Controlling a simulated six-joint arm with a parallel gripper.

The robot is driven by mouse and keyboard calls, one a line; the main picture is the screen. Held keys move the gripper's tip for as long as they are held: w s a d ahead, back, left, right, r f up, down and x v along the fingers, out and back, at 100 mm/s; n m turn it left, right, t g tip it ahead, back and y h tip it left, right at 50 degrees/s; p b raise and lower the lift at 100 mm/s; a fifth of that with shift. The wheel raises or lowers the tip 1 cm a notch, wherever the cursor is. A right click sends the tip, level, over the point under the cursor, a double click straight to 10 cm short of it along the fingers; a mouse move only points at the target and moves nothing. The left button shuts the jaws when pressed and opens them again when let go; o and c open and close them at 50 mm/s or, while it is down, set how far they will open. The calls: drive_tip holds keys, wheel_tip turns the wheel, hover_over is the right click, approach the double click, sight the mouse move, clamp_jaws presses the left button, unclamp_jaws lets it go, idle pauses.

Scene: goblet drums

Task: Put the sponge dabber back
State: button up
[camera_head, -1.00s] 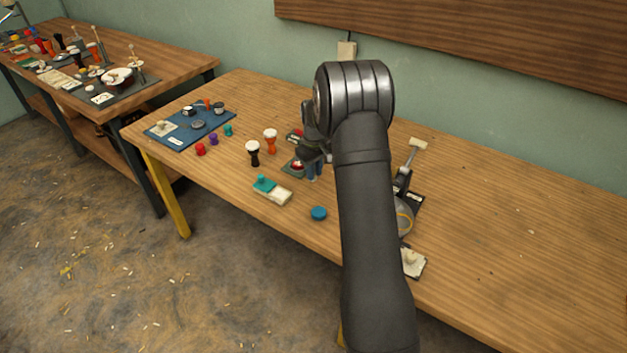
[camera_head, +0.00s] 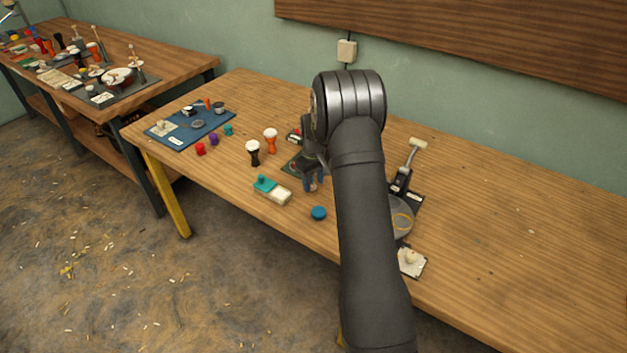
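No object is clearly recognisable as the sponge dabber. A round blue piece (camera_head: 319,213) lies alone on the wood just in front of my gripper.
Two small goblet drums, black (camera_head: 254,154) and orange (camera_head: 270,141), stand left of my gripper. A blue mat (camera_head: 190,128) with small items lies further left. A lever device (camera_head: 405,180) and a white plate (camera_head: 412,262) are right of my arm. The table's right side is clear.

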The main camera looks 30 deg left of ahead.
wheel_tip(320, 180, up, 12)
drive_tip(key=shift+r, duration=0.15)
idle(0.5)
hover_over(314, 185)
drive_tip(key=shift+f, duration=4.1)
